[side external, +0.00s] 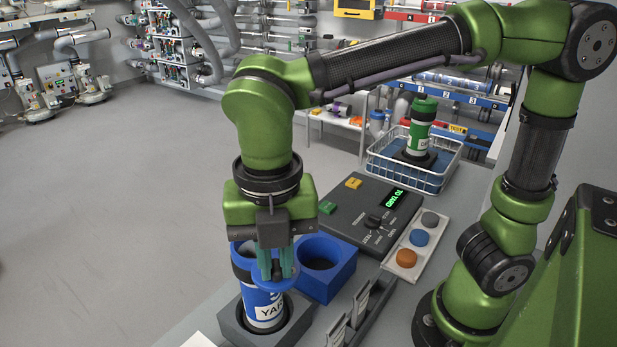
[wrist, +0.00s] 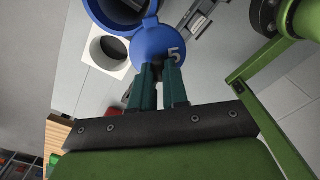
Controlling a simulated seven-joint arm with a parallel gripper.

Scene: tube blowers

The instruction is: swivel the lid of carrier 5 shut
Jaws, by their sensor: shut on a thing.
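Carrier 5 (side external: 263,308) is a blue and white tube with a partly hidden label, upright in a dark grey block (side external: 236,326). Its blue lid (wrist: 158,46), marked 5, is swung out to one side of the mouth; the carrier's blue rim (wrist: 91,10) and dark opening show beside it in the wrist view. The lid (side external: 274,283) also shows in the side view, in front of the tube. My gripper (side external: 277,268) points down with its green fingers closed on the lid. In the wrist view the fingers (wrist: 160,85) meet the lid's near edge; the exact grip is hidden.
A blue block (side external: 338,273) with a round hole stands right beside the carrier. Behind are a dark control panel (side external: 350,220) and a tray of coloured buttons (side external: 404,262). A wire basket (side external: 440,178) holds a green carrier (side external: 421,125). A card rack (side external: 362,312) stands in front.

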